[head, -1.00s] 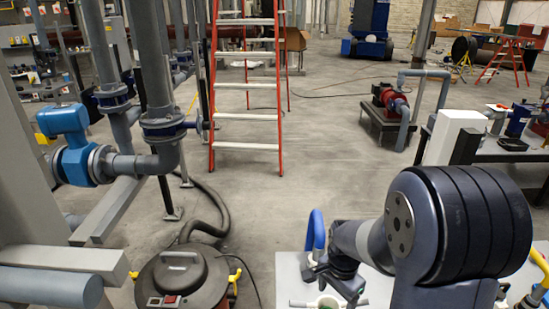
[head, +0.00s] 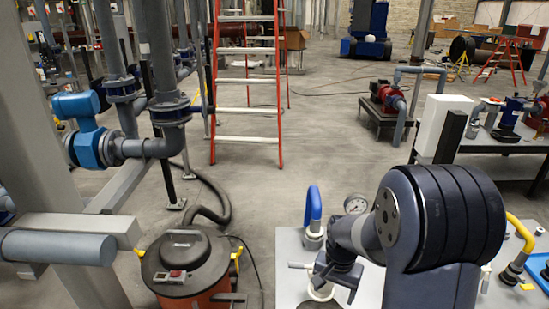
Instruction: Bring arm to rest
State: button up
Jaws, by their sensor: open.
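My arm is bent over a light grey bench top (head: 290,255) at the lower right, its large dark joint in front of the bench. My gripper (head: 322,284) is small and dark at the arm's end, pointing down over the bench. It is open, and I see nothing held in it. A white round rim (head: 320,293) shows just below it; whether they touch I cannot tell.
A blue bent hose (head: 313,205), a pressure gauge (head: 355,204) and a yellow bent pipe (head: 520,230) stand on the bench. An orange-and-black vacuum (head: 184,265) stands left of it. A red ladder (head: 247,85) stands on open floor behind.

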jog(key=shift+w+f+n+b, duration=0.4)
jog(key=shift+f+n+b, duration=0.1)
jog(key=shift+f+n, duration=0.25)
jog(key=shift+w+f+n+b, duration=0.4)
jog(key=shift+f+n, duration=0.2)
jog(key=shift+n, duration=0.2)
jog(key=shift+w+f+n+b, duration=0.35)
jog(key=shift+f+n+b, duration=0.2)
jog(key=shift+f+n, duration=0.2)
jog(key=shift+s+r, duration=0.1)
